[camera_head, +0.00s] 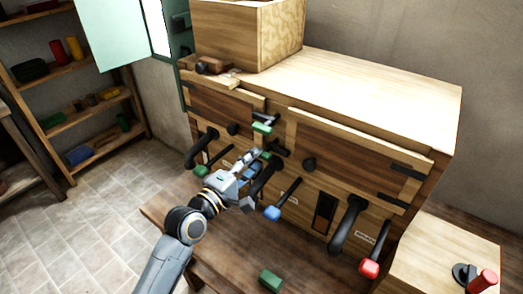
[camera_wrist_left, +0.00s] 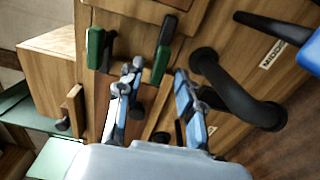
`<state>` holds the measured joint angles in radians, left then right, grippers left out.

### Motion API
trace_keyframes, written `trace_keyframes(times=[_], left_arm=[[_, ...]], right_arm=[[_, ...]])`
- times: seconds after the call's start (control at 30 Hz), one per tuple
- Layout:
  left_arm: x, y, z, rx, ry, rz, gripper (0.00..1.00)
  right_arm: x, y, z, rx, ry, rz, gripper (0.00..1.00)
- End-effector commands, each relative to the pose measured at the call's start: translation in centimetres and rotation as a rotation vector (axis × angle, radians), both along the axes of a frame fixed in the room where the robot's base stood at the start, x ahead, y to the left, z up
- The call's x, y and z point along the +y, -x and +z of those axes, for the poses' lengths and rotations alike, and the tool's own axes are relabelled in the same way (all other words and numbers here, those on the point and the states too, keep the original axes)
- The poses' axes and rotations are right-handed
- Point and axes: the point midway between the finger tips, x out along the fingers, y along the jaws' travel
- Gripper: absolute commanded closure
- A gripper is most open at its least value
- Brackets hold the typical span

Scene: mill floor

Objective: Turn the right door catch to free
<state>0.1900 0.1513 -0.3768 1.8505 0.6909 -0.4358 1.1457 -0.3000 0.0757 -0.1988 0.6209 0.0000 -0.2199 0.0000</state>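Two catches with green handles sit between the two doors of the wooden cabinet: an upper one (camera_head: 262,127) and a lower one (camera_head: 265,154). I cannot tell for sure which is the right door's. My left gripper (camera_head: 256,160) is at the lower catch, its fingers apart. In the left wrist view the lower catch (camera_wrist_left: 165,47) lies just beyond the gap between the fingertips (camera_wrist_left: 158,76); contact cannot be told. The upper catch (camera_wrist_left: 95,47) is outside that gap. The wide right door (camera_head: 350,155) looks closed. My right gripper is not in view.
Below the doors are black handles (camera_head: 345,225) and levers with green (camera_head: 200,171), blue (camera_head: 272,212) and red (camera_head: 369,268) grips. A black handle (camera_wrist_left: 240,95) is close beside my fingers. A green block (camera_head: 270,279) lies on the bench. A wooden box stands on top (camera_head: 280,38).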

Motion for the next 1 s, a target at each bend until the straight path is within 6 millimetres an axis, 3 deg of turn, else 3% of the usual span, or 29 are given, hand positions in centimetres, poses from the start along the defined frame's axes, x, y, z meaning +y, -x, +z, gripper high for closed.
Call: trace_keyframes(times=[0.23,0.63,0.83,1.0], left_arm=[[-1.8,-2.5,0.1,-0.001,0.000,0.000,0.63],[-2.3,-3.1,0.0,-0.001,-0.001,0.000,0.63],[-2.2,-3.1,-0.1,0.000,-0.001,0.000,1.00],[-2.2,-3.0,-0.1,0.000,-0.002,0.000,1.00]], right_arm=[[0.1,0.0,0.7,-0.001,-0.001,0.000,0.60],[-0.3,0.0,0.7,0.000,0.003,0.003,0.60],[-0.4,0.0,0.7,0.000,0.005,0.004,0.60],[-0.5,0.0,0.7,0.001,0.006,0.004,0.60]])
